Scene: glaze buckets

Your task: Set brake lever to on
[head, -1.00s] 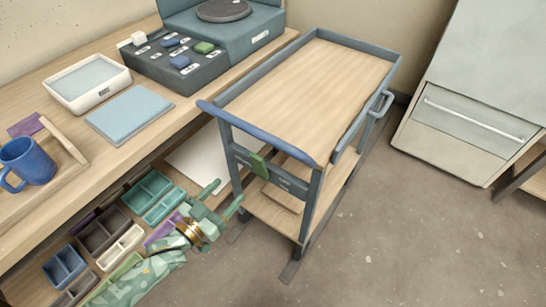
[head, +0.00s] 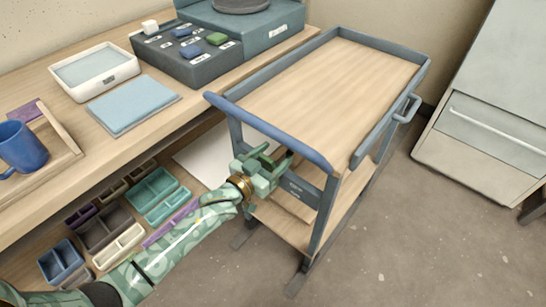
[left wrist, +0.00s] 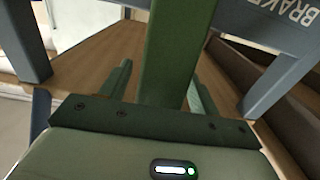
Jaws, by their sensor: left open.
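The green brake lever (left wrist: 172,45) stands between the two fingers of my left gripper in the left wrist view. The fingers are apart, one on each side of it, and I cannot tell whether either touches it. In the head view my open left gripper (head: 274,156) is at the front end panel of the cart, below the blue handle bar, and largely hides the lever. The lettering "BRAKE" (left wrist: 293,12) shows partly on the grey panel at the upper right of the wrist view. Which setting the lever has is not readable. My right gripper is out of view.
The cart (head: 325,85) has an empty wooden top and a lower shelf. The workbench (head: 70,135) on the left holds a blue mug (head: 22,147), a white tray (head: 95,75) and a dark control box (head: 190,55). Compartment trays lie below. Floor right of the cart is clear.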

